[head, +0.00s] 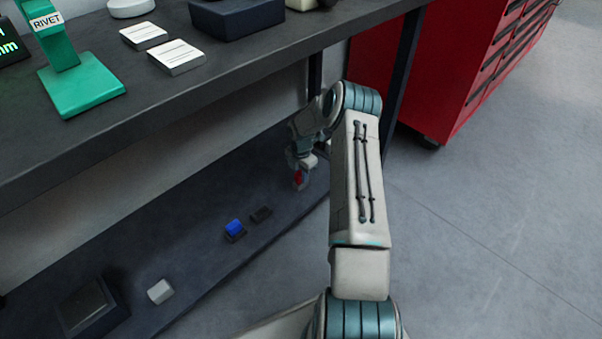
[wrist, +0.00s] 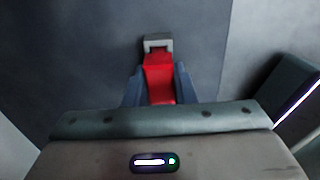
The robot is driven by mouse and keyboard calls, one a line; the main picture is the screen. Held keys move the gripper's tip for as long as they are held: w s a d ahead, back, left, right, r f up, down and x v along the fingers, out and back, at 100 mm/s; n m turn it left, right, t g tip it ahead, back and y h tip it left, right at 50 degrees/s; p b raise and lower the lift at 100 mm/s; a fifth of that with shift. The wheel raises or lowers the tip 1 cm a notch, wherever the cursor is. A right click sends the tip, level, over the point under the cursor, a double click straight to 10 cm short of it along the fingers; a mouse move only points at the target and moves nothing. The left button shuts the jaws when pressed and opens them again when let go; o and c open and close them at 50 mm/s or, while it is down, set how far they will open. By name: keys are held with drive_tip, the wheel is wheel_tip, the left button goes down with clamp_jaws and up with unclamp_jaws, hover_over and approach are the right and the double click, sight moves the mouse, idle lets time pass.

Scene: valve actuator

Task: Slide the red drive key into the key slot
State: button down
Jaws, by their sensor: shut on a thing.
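My gripper (wrist: 158,84) is shut on the red drive key (wrist: 158,80), with one blue-grey finger on each side of it. The key's far end points at a small grey block (wrist: 148,42) with a dark opening, straight ahead in the wrist view. The key's end meets or overlaps the block's near edge in the picture; I cannot tell whether it is inside the opening. In the head view the red key (head: 298,178) is small below my wrist, over the dark lower shelf (head: 200,262), and the grey block is hard to make out.
On the shelf are a blue block (head: 234,226) on a dark base, a dark flat piece (head: 261,215), a white block (head: 160,291) and a dark box (head: 88,306). The workbench (head: 150,100) overhangs the shelf. A red cabinet (head: 440,75) stands right.

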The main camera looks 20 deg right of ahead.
drive_tip(key=shift+f, duration=0.45)
drive_tip(key=c, duration=1.1)
unclamp_jaws()
wheel_tip(320, 180, up, 12)
drive_tip(key=p, duration=0.4)
